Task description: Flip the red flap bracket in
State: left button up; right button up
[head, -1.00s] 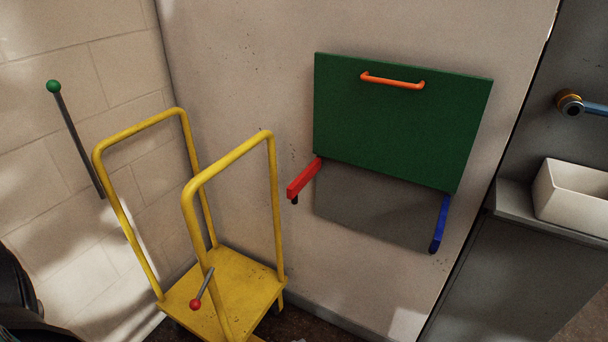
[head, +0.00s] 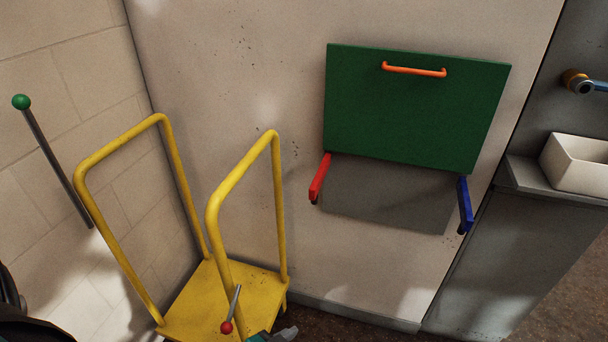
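The red flap bracket (head: 320,178) sticks out from the pale wall at the lower left corner of the green flap (head: 415,105). The flap looks folded up against the wall, with an orange handle (head: 414,70) near its top edge. A blue bracket (head: 465,204) sticks out at the flap's lower right corner. At the bottom edge a teal and grey gripper tip (head: 285,333) shows, seemingly my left gripper. It is well below and left of the red bracket, apart from it. Most of it is cut off, so its opening is hidden. My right gripper is out of view.
A yellow trolley (head: 218,291) with two upright hoops stands left of the flap. A red-knobbed lever (head: 231,310) shows at its front. A green-knobbed rod (head: 53,160) is at the left wall. A white bin (head: 578,164) sits on a grey ledge at right.

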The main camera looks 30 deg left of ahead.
aim_at(314, 190)
jog(key=k+j, duration=0.1)
jog(key=j, duration=0.35)
jog(key=k+j, duration=0.15)
jog(key=j, duration=0.25)
jog(key=k+j, duration=0.1)
jog(key=j, duration=0.35)
jog(key=k+j, duration=0.15)
jog(key=j, duration=0.3)
jog(key=l+u, duration=0.25)
jog(key=i+j, duration=0.05)
jog(key=j, duration=0.05)
